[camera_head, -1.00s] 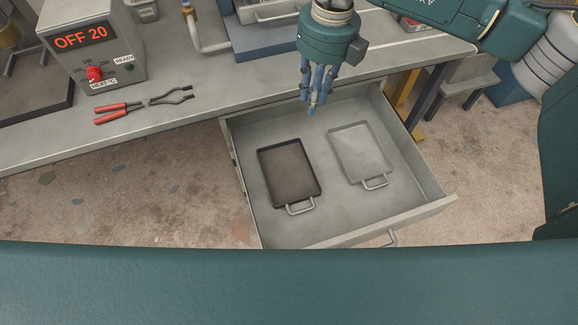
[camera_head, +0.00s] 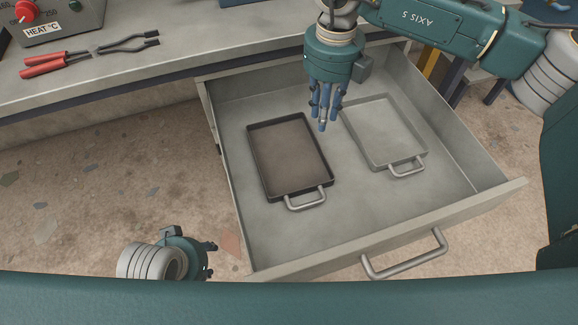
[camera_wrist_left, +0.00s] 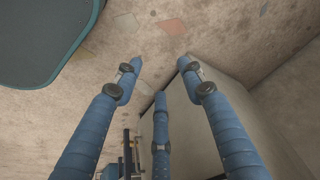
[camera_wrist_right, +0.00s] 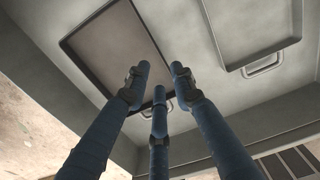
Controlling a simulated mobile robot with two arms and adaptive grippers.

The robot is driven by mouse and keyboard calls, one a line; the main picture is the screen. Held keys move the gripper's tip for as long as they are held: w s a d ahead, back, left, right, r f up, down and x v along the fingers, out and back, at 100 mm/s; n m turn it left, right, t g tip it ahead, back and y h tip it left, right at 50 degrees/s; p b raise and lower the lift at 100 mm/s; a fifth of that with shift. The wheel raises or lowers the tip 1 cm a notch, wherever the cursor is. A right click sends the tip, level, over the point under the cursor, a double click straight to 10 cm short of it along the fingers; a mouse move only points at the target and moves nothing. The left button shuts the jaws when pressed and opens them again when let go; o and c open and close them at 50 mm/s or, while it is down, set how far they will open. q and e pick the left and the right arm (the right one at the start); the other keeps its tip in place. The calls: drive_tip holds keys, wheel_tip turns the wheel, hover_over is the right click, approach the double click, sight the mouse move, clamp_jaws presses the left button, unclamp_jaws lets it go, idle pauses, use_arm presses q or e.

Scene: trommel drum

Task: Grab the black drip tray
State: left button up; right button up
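The black drip tray (camera_head: 288,158) lies flat in the open drawer, on the left, its metal handle toward the drawer front. It also shows in the right wrist view (camera_wrist_right: 112,48), partly behind the fingers. My right gripper (camera_head: 324,118) is above the drawer, near the tray's upper right side; its fingertips are apart and hold nothing. My left gripper (camera_head: 210,258) is low, outside the drawer to its front left. In the left wrist view its fingers (camera_wrist_left: 161,75) are spread and empty, with floor and a flat panel beyond them.
A light grey tray (camera_head: 383,132) lies right of the black one. The drawer (camera_head: 350,215) has raised walls and a front bar handle (camera_head: 405,258). Red-handled tongs (camera_head: 85,55) and a heater box (camera_head: 50,18) are on the bench (camera_head: 110,75).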

hover_over(319, 145)
wheel_tip(319, 145, down, 5)
drive_tip(key=shift+d+f+b, duration=0.1)
drive_tip(key=shift+f+b, duration=0.1)
drive_tip(key=shift+b, duration=0.1)
wheel_tip(319, 145, down, 5)
drive_tip(key=shift+f+b, duration=0.1)
drive_tip(key=shift+b, duration=0.35)
use_arm(q)
drive_tip(key=shift+s+r, duration=0.3)
drive_tip(key=shift+r, duration=0.15)
use_arm(e)
drive_tip(key=shift+s, duration=0.1)
drive_tip(key=shift+c, duration=0.5)
clamp_jaws()
